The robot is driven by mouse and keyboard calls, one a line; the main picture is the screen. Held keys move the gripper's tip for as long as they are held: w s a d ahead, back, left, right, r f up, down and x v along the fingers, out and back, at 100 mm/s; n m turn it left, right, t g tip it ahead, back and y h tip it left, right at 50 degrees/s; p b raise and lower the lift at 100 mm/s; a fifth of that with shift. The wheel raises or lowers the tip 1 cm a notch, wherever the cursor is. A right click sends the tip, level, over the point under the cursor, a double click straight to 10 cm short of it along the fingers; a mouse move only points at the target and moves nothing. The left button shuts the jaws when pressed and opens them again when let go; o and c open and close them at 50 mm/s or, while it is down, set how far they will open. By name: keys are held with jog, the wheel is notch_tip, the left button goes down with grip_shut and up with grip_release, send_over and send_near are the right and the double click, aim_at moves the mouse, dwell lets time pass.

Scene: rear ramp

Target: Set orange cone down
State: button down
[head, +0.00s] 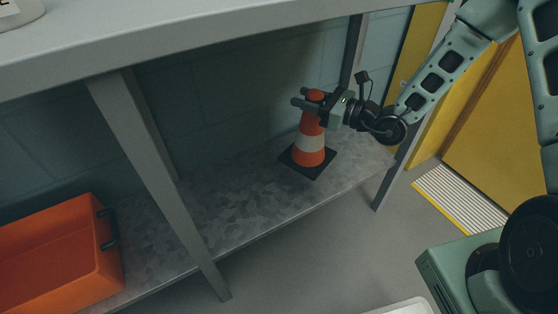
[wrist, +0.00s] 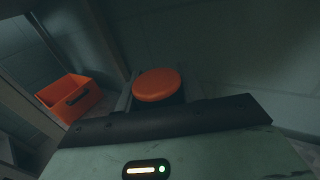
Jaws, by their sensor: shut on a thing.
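The orange cone (head: 310,142) has a white band and a black square base. It is upright at the lower metal shelf (head: 230,195), toward its right end. Its base looks to be on or just above the shelf; I cannot tell which. My gripper (head: 308,100) reaches in from the right and is shut on the cone near its top. In the wrist view the cone's round orange top (wrist: 157,85) shows just beyond the gripper's dark edge, and the rest of the cone is hidden.
An orange bin (head: 60,255) stands on the shelf at the left; it also shows in the wrist view (wrist: 70,98). A grey post (head: 160,185) stands between bin and cone. The worktop (head: 200,35) overhangs the shelf. Bare shelf lies left of the cone.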

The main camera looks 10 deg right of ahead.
aim_at(301, 128)
jog(key=shift+w+a+r, duration=0.1)
jog(key=shift+w+a, duration=0.1)
jog(key=shift+a, duration=0.1)
jog(key=shift+w+a+f, duration=0.1)
jog(key=shift+a+f, duration=0.05)
jog(key=shift+f, duration=0.1)
notch_tip(301, 128, down, 9)
jog(key=b, duration=0.4)
jog(key=shift+f, duration=0.2)
jog(key=shift+f, duration=0.15)
jog(key=c, duration=0.9)
grip_release()
jog(key=shift+o, duration=0.2)
